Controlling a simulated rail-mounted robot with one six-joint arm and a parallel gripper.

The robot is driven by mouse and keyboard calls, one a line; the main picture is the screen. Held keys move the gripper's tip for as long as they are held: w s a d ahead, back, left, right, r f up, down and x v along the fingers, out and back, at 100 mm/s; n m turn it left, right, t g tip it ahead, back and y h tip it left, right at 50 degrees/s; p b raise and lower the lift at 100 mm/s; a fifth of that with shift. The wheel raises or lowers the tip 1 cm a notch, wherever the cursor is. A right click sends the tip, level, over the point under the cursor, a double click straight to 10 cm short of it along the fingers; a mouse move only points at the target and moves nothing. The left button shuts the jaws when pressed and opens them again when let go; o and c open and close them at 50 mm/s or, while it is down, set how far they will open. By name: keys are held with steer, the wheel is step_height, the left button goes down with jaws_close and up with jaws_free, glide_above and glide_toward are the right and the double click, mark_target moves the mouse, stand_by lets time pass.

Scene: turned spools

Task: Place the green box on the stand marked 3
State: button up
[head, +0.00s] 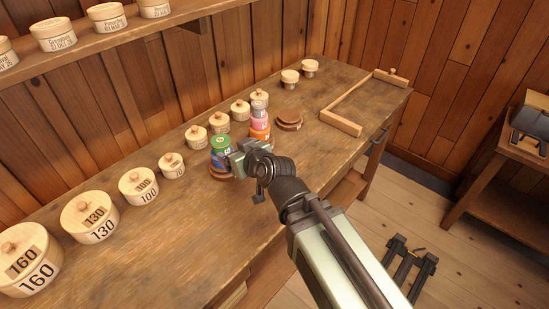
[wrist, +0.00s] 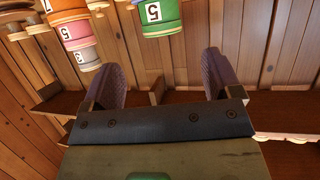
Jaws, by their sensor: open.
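The green box (head: 221,143) is a round lidded box on top of a blue box (head: 219,158), on a round brown stand (head: 218,174). A second stack has a grey box (head: 259,107), a pink box (head: 259,119) and an orange box (head: 260,132). A bare brown stand (head: 289,120) is to its right. No stand's number is readable.
Wooden boxes, such as the 160 box (head: 25,262) and the 130 box (head: 90,217), line the back of the bench. A low wooden frame (head: 342,123) lies at the right end. The bench's left front (head: 180,235) is clear. A shelf (head: 130,30) hangs above.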

steer(key=d+f+m+g+h, duration=0.1)
steer(key=d+f, duration=0.1)
steer(key=d, duration=0.2)
steer(key=d+f+m+g+h, duration=0.1)
steer(key=d+f+h, duration=0.1)
steer(key=d, duration=0.3)
steer(key=d+f+m+g+h, duration=0.1)
steer(key=d+f+g, duration=0.1)
steer(key=d+f, duration=0.1)
steer(key=shift+d+f+h, duration=0.1)
steer(key=shift+d+h, duration=0.2)
steer(key=shift+d, duration=0.55)
steer(key=s+d+f+m+g+h, duration=0.1)
steer(key=s+d+m+g+h, duration=0.1)
steer(key=d, duration=0.5)
steer(key=s+d+f+m+g+h, duration=0.1)
steer(key=s+d+f+m+g, duration=0.1)
steer(key=s+d, duration=0.3)
steer(key=d+g, duration=0.1)
steer(key=d, duration=0.2)
steer(key=shift+f+m+g+h, duration=0.2)
steer(key=shift+m+g+h, duration=0.2)
steer(key=shift+o, duration=0.3)
steer(key=shift+s+d, duration=0.3)
steer(key=shift+o, duration=0.2)
steer(key=shift+a, duration=0.1)
steer(key=shift+r, duration=0.1)
